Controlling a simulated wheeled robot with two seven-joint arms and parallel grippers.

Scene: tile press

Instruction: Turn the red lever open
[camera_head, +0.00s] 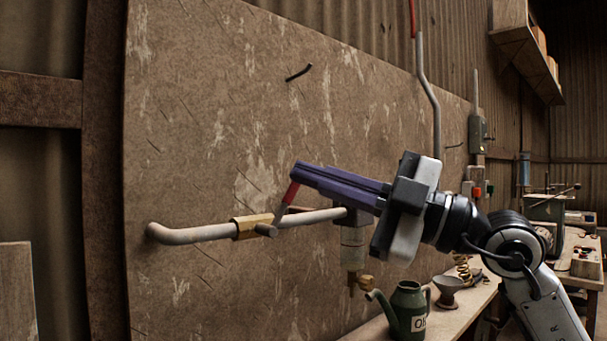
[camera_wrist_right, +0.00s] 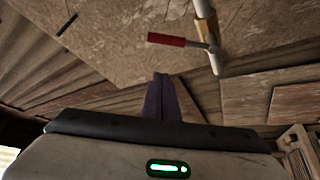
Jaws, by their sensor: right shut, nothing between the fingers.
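The red lever (camera_head: 290,193) slants up from a brass valve (camera_head: 252,226) on a grey pipe along the wall board. In the right wrist view, the red lever (camera_wrist_right: 168,39) points left from the brass valve (camera_wrist_right: 205,31), across the pipe. My right gripper (camera_head: 299,172) has its purple fingers shut and empty. In the head view its fingertips overlap the lever's upper end. In the right wrist view the fingertips (camera_wrist_right: 160,77) show below the lever with a gap between them in the picture, so contact cannot be confirmed. My left gripper is not in view.
A filter bowl (camera_head: 353,246) with a brass drain hangs on the pipe, below my right gripper. A green oil can (camera_head: 405,309) and a funnel (camera_head: 447,291) stand on the bench below. The board (camera_head: 200,110) left of and above the lever is mostly clear.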

